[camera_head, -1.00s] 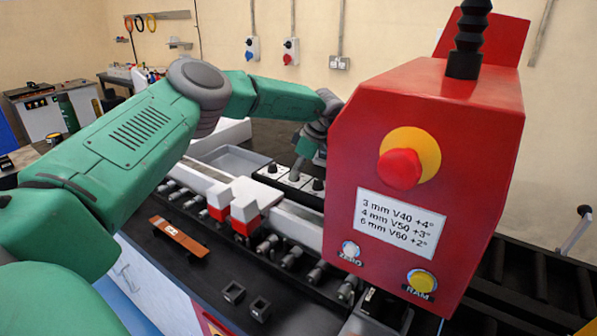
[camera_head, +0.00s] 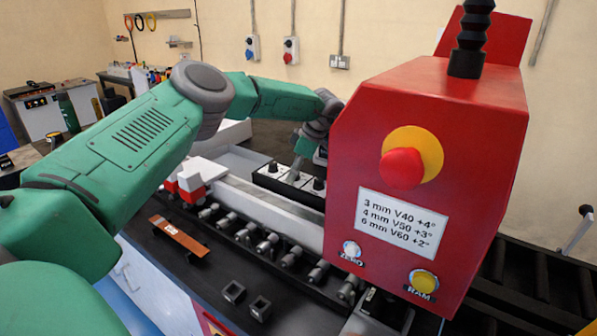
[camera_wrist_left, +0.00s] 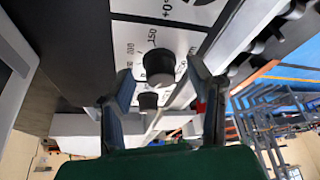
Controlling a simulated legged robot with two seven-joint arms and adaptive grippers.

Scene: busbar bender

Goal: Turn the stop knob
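A row of three black knobs on white dial faces sits on a black control box; the left knob (camera_head: 272,167) and right knob (camera_head: 318,184) show beside the middle knob (camera_head: 293,175). In the left wrist view a black knob (camera_wrist_left: 160,66) on a white scale plate (camera_wrist_left: 190,12) stands between my left fingertips. My left gripper (camera_wrist_left: 160,72) is open, with gaps on both sides of the knob. In the head view my left gripper (camera_head: 306,158) is small, above the dials. A red and white stop block (camera_head: 190,180) sits at the far left of the rail. My right gripper is not seen.
A red machine head (camera_head: 430,150) with a red emergency button (camera_head: 401,167) stands close on the right of the arm. An orange-brown bar (camera_head: 180,236) and small black blocks (camera_head: 233,291) lie on the dark bench.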

